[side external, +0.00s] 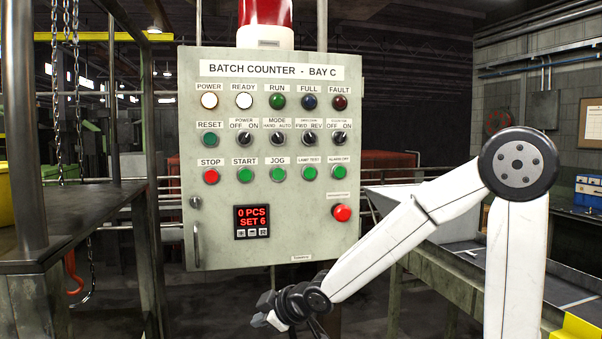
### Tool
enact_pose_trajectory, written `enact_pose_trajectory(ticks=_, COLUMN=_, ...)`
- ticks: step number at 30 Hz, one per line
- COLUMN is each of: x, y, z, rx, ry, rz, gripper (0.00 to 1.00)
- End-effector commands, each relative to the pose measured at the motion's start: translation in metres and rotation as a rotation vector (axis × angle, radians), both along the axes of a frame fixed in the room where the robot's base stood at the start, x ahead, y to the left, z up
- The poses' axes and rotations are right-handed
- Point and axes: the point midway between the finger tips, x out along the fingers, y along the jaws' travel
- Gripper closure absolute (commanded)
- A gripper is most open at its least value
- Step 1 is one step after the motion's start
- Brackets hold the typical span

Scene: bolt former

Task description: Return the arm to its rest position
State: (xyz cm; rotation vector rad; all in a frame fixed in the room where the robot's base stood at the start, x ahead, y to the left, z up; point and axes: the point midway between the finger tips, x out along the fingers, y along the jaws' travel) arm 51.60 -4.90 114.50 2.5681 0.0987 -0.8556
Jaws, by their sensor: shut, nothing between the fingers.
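My white arm comes in at the right and bends down to the left from its raised elbow. My gripper (264,312) is at the low end of the arm, below the bottom edge of the control cabinet (225,225) in the picture. It is small and dark, shut, with nothing seen in it. It appears clear of the buttons and switches. How far it stands from the cabinet face is hard to tell.
The cabinet carries lamps, with POWER (209,100) and READY (243,101) bright white. Its display (252,221) reads 0 PCS, SET 6. A red mushroom button (342,213) is near my forearm. A dark metal bench (80,215) stands left; a grey conveyor or table (465,265) lies behind my arm.

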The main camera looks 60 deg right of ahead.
Motion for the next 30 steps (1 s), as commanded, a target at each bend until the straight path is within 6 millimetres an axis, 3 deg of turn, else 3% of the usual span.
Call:
enact_pose_trajectory(ticks=6, x=-0.054, y=0.024, z=-0.066, rx=0.172, ry=0.336, rz=-0.151, gripper=1.00)
enact_pose_trajectory(ticks=12, x=-0.102, y=0.041, z=-0.100, rx=0.267, ry=0.578, rz=-0.273, gripper=1.00)
enact_pose_trajectory(ticks=18, x=-0.123, y=0.049, z=-0.111, rx=0.300, ry=0.680, rz=-0.329, gripper=1.00)
enact_pose_trajectory(ticks=30, x=-0.124, y=0.049, z=-0.111, rx=0.302, ry=0.687, rz=-0.333, gripper=1.00)
